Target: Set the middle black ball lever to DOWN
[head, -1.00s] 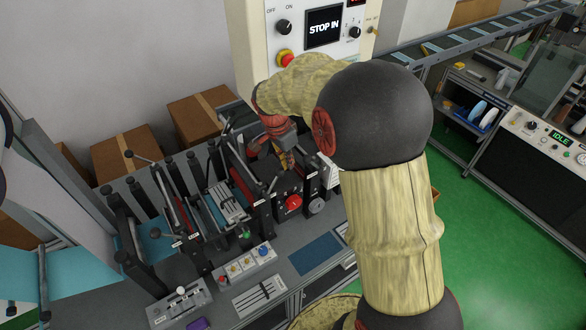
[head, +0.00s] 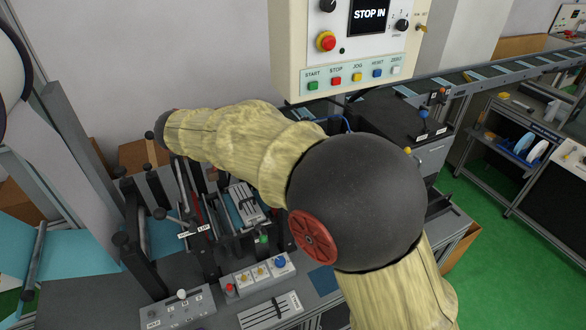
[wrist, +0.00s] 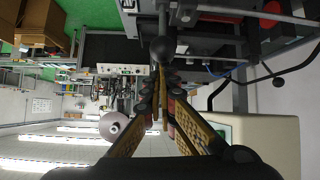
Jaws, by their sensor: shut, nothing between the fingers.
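A black ball lever (wrist: 163,49) with a thin rod shows in the wrist view, close to the fingertips. My gripper (wrist: 160,85) is shut and empty, with its fingertips just below the ball in the picture; I cannot tell whether they touch. In the head view, my forearm hides the gripper and part of the lever station. Black ball knobs show left of my arm, one low on a slanted rod (head: 160,213) and another farther back (head: 147,168). I cannot tell which lever is the middle one.
A cream control panel (head: 345,60) reading STOP IN stands behind my arm. A button box (head: 257,273) and a grey switch box (head: 178,308) lie at the front of the bench. Tall black posts and handles crowd the left side. Green floor (head: 490,240) is clear at right.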

